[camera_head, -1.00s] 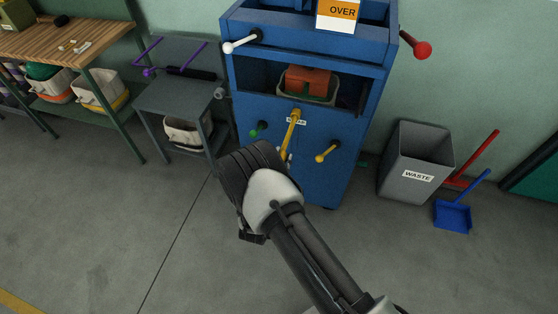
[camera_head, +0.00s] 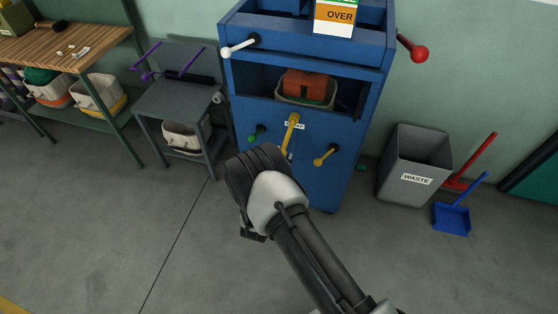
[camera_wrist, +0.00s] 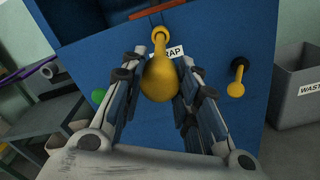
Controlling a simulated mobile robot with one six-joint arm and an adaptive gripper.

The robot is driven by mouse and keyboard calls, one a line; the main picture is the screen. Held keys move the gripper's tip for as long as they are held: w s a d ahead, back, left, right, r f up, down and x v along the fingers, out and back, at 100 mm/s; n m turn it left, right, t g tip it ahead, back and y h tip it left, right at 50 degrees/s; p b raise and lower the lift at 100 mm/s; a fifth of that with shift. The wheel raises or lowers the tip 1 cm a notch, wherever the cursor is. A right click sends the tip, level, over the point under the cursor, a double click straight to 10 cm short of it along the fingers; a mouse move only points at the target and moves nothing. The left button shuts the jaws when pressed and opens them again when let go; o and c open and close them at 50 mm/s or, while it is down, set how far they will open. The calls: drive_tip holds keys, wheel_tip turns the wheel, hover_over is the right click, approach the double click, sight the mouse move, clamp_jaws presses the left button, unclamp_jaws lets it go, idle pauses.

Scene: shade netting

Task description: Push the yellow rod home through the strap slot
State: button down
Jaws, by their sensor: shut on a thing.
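The yellow rod (camera_head: 291,130) stands out from the blue cabinet's front at the label ending in "RAP" (camera_wrist: 174,51), which it partly covers. In the wrist view its rounded yellow knob (camera_wrist: 159,80) is toward me, and its thin stem runs up to the panel. My gripper (camera_wrist: 160,92) has its two fingers on either side of the knob and is shut on it. Where the stem enters the slot is not clear.
A second yellow handle (camera_head: 325,155) sticks out close to the right. A green knob (camera_head: 257,132) is to the left, a white-handled rod (camera_head: 240,46) and a red knob (camera_head: 419,53) higher up. A grey waste bin (camera_head: 393,167) stands right of the cabinet (camera_head: 335,180).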

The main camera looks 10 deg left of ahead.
sight(286, 139)
drive_tip(key=shift+w, duration=0.45)
drive_tip(key=shift+w+d, duration=0.1)
drive_tip(key=shift+w, duration=0.4)
drive_tip(key=shift+w, duration=0.2)
idle(0.4)
drive_tip(key=shift+w+d, duration=0.1)
drive_tip(key=shift+w, duration=0.75)
drive_tip(key=shift+w, duration=0.15)
drive_tip(key=shift+w, duration=0.75)
drive_tip(key=shift+w+d, duration=0.1)
drive_tip(key=shift+w, duration=0.2)
drive_tip(key=shift+w, duration=0.8)
drive_tip(key=shift+w, duration=0.15)
idle(0.4)
